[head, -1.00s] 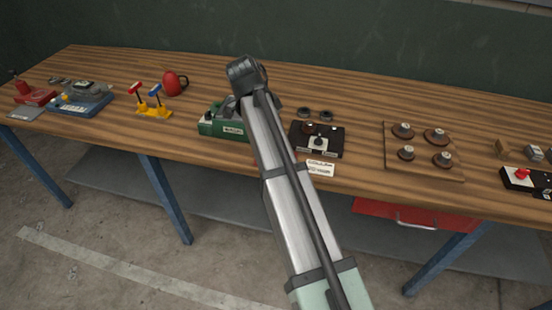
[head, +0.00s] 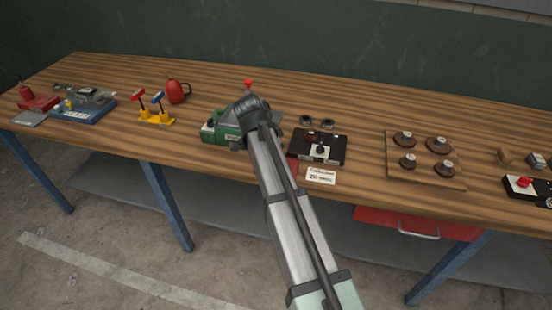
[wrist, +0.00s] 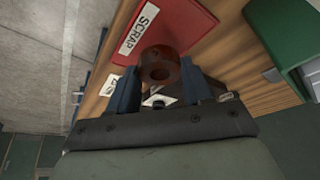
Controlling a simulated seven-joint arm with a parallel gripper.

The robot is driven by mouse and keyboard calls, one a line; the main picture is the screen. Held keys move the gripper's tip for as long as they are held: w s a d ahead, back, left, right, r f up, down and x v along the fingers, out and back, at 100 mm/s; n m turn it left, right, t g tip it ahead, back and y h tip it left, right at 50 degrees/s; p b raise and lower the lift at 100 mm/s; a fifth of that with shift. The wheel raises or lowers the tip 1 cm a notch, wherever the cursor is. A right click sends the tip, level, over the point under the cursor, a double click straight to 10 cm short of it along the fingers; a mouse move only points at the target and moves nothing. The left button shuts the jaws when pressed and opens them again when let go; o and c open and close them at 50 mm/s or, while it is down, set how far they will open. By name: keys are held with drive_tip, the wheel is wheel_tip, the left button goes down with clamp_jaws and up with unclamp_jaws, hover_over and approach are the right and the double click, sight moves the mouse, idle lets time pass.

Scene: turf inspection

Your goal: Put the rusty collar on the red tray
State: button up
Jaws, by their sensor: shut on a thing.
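The rusty collar (wrist: 160,66) is a reddish-brown ring with a dark centre hole. In the wrist view, my gripper (wrist: 160,88) is shut on it, with one finger on each side. The red tray (wrist: 185,22), with a white "SCRAP" label, lies past the collar, and the collar overlaps its near edge in that view. I cannot tell the height between them. In the head view only a red edge (head: 292,168) of the tray shows beside my arm. My fingers and the held collar are hidden there by my arm.
A black fixture (head: 330,158) stands right of my arm, with a white card (head: 320,176) in front. A green device (head: 218,130) stands left of my wrist. A wooden board (head: 400,177) with several discs lies further right. Bare tabletop shows behind the green device.

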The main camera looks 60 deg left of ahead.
drive_tip(key=shift+f, duration=1.15)
drive_tip(key=shift+f, duration=0.15)
drive_tip(key=o, duration=1)
drive_tip(key=shift+o, duration=0.2)
drive_tip(key=v, duration=1.2)
